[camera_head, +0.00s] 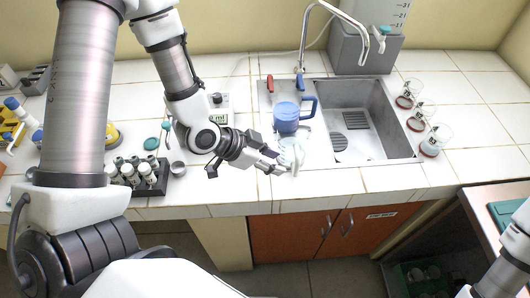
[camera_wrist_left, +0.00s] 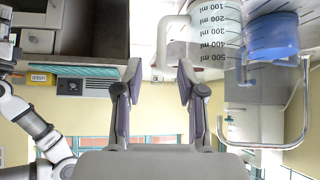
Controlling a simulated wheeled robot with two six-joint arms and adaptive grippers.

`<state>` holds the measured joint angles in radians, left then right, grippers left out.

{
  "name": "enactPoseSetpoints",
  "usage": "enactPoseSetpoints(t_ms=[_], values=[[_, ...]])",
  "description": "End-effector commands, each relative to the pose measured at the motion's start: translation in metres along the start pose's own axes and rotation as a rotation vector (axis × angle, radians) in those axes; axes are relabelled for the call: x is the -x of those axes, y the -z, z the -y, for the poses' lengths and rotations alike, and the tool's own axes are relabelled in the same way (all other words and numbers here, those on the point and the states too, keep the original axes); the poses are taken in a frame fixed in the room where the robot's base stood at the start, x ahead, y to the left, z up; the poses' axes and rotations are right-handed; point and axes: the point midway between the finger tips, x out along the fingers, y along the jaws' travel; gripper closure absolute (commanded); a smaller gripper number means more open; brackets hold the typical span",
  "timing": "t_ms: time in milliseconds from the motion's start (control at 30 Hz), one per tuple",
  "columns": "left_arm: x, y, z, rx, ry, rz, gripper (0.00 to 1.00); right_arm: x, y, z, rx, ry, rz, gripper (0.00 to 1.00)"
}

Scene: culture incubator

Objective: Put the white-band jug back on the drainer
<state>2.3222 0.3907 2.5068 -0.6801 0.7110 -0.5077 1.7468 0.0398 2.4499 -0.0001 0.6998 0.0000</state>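A clear jug (camera_head: 291,151) with a pale body stands near the front of the sink unit, left of the bowl. I take it for the white-band jug; the band itself is not clear. In the left wrist view the jug (camera_wrist_left: 215,35) appears upside down with millilitre marks and a white handle (camera_wrist_left: 172,42). My left gripper (camera_head: 277,162) is at the jug's handle side. Its fingers (camera_wrist_left: 158,78) are apart, with the handle just beyond the tips. The drainer (camera_head: 268,100) is the steel area left of the bowl. My right gripper is out of view.
A blue-banded jug (camera_head: 286,117) stands close behind the clear jug. The sink bowl (camera_head: 365,120) and tap (camera_head: 302,50) are to the right. Several small beakers (camera_head: 430,145) line the far right. A vial rack (camera_head: 140,176) and small metal cup (camera_head: 178,169) stand left.

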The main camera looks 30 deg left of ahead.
Motion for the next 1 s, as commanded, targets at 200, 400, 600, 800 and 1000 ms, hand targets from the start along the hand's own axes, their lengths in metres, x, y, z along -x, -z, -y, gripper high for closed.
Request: enactPoseSetpoints(t_ms=[200,400,600,800,1000], values=[[0.035,0.008,0.0,0.003,-0.001,0.001,0.61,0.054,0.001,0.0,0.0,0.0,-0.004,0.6],[0.037,0.003,0.0,-0.001,0.002,0.001,0.61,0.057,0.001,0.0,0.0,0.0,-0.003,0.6],[0.019,-0.041,-0.012,0.163,0.006,0.161,0.61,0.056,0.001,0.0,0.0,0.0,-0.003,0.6],[0.002,-0.173,-0.064,0.654,0.198,0.619,0.61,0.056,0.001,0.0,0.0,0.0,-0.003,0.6],[0.007,-0.208,-0.082,0.8,0.317,0.731,0.61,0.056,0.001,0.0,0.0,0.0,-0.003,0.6]])
